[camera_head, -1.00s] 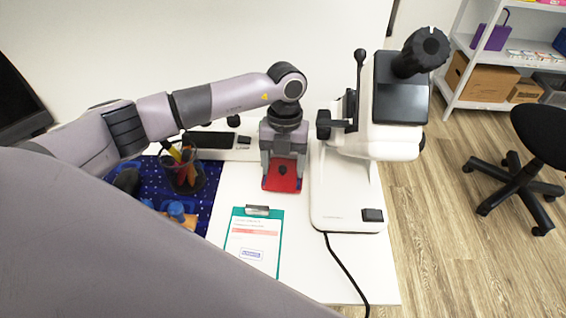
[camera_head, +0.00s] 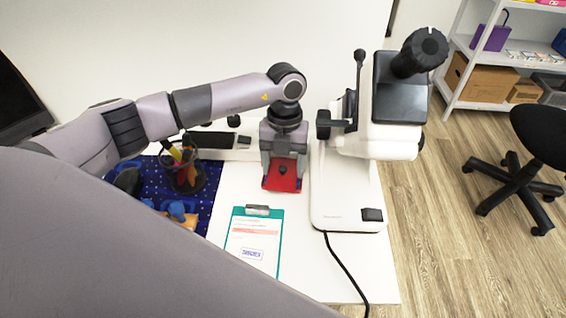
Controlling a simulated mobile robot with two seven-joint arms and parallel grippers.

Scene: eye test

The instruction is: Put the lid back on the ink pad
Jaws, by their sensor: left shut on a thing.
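A red, flat, square piece (camera_head: 284,184) with a small dark knob in its middle shows under my left gripper (camera_head: 283,165), at the back middle of the white table. I take it for the lid of the ink pad. My left gripper points down and is shut on the lid, at the knob. The gripper hides the far part of the red piece. I cannot make out the ink pad apart from the lid, nor tell whether the lid touches anything below. My right gripper is not in view.
A white microscope (camera_head: 345,190) stands close on the right, its black cable running forward. A clipboard (camera_head: 253,240) lies in front. At the left, a blue dotted mat (camera_head: 207,205) bears a pen cup (camera_head: 186,175) and small blue things. A black chair (camera_head: 515,165) stands beyond the table.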

